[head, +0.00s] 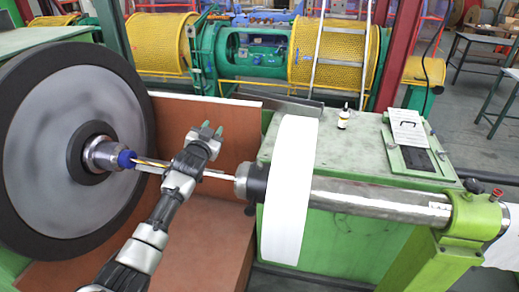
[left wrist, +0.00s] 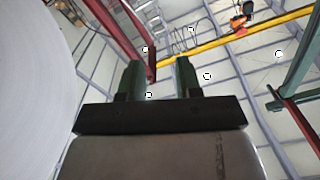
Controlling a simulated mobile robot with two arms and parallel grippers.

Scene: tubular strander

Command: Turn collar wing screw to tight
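A dark collar (head: 257,181) sits on the steel shaft (head: 380,200), against the left face of the white disc (head: 291,190). A small dark piece (head: 250,209) sticks out below the collar; I cannot tell whether it is the wing screw or how tight it is. My left gripper (head: 212,131) is left of the collar and apart from it, with its green fingertips pointing up. The left wrist view shows its two fingers (left wrist: 160,78) apart with nothing between them. My left arm hides part of the thin rod left of the collar. My right gripper is not in view.
A large grey wheel with a black rim (head: 75,150) and a blue-tipped hub (head: 126,159) stands at the left. A green cabinet (head: 375,150) with a small bottle (head: 343,119) is behind the shaft. A green bracket (head: 470,215) with a red knob (head: 497,194) holds the shaft's right end.

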